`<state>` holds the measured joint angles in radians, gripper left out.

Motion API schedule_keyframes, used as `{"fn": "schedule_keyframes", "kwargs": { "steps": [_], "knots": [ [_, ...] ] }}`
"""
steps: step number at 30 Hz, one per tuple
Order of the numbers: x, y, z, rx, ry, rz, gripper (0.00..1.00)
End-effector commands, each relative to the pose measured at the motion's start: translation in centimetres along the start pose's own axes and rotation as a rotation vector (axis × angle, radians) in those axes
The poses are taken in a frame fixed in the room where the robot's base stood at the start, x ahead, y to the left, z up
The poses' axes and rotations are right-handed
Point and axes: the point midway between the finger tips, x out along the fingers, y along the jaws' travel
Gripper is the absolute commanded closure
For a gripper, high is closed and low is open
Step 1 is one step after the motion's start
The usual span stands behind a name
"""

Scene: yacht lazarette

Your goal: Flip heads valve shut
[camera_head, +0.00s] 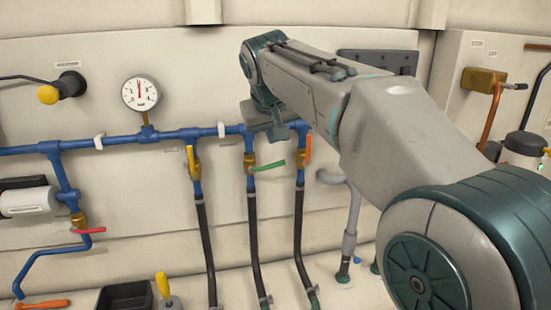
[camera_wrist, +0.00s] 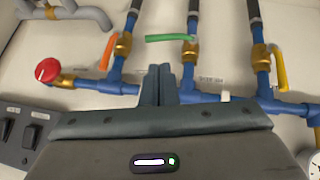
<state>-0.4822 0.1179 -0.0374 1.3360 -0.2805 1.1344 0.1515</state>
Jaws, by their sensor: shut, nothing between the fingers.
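Three brass valves sit on branches of the blue pipe. In the head view the left one has a yellow lever (camera_head: 191,162) and the right one an orange lever (camera_head: 307,149), both lying along their pipes. The middle one has a green lever (camera_head: 270,166) turned across its pipe. The wrist view shows this row reversed, with orange (camera_wrist: 108,51), green (camera_wrist: 168,38) and yellow (camera_wrist: 280,68) levers. I cannot read which valve is heads. My gripper (camera_wrist: 158,72) is shut and empty, its tips between the orange and green valves; it also shows in the head view (camera_head: 279,134).
A red knob (camera_wrist: 47,70) and a switch panel (camera_wrist: 22,135) are beside my gripper in the wrist view. Black hoses (camera_head: 254,235) run down below the valves.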

Motion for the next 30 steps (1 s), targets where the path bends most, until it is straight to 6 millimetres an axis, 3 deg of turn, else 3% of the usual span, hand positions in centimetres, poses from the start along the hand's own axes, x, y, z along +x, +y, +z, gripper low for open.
{"fn": "schedule_keyframes", "kwargs": {
  "steps": [9, 15, 21, 30],
  "knots": [
    [6.9, 0.1, 0.0, 0.001, -0.005, 0.000, 1.00],
    [9.8, 0.1, 0.0, 0.002, -0.003, 0.001, 1.00],
    [11.1, 0.1, 0.1, 0.002, -0.001, 0.000, 1.00],
    [11.1, 0.1, 0.1, 0.002, 0.000, 0.000, 1.00]
  ]
}}
